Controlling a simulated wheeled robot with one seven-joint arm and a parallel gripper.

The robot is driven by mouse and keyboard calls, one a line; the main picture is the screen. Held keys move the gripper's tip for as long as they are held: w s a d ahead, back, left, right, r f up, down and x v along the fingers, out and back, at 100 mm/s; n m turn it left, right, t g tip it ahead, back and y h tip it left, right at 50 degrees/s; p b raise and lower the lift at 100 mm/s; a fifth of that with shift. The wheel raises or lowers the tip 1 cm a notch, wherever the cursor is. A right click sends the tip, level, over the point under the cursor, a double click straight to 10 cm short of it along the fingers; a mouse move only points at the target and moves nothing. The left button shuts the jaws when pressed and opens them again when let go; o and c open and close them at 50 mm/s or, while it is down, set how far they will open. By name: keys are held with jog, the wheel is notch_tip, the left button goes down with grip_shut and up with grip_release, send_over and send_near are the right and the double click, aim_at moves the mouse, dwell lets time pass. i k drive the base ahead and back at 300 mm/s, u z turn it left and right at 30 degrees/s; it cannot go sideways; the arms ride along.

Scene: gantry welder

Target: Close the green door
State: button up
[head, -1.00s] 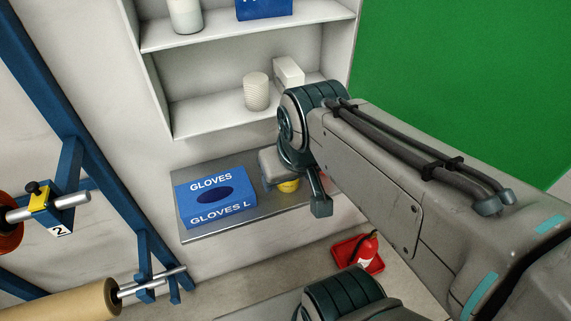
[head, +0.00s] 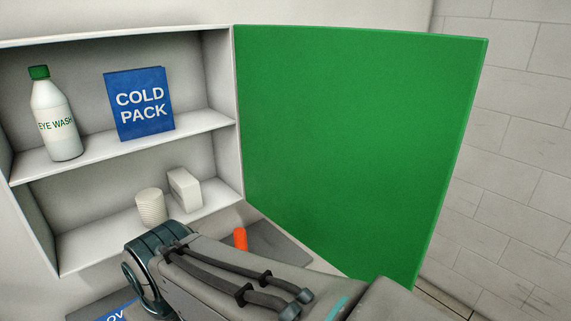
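The green door (head: 350,140) stands wide open on the right side of a white wall cabinet (head: 230,75). Its left edge meets the cabinet's right side, and its free edge is at the right, near the brick wall. My arm crosses the bottom of the view, in front of and below the cabinet and the door's lower edge. My gripper's fingers cannot be made out here.
On the upper shelf are an eye wash bottle (head: 54,115) and a blue cold pack box (head: 140,104). The lower shelf holds a white roll (head: 150,207) and a white box (head: 184,189). An orange object (head: 240,238) lies on a grey shelf (head: 275,242) below.

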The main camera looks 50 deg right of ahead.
aim_at(352, 138)
jog(key=u, duration=1.8)
jog(key=k, duration=2.15)
jog(key=z, duration=1.1)
jog(key=i, duration=0.5)
jog(key=z, duration=0.15)
jog(key=k, duration=0.6)
jog(key=u, duration=0.3)
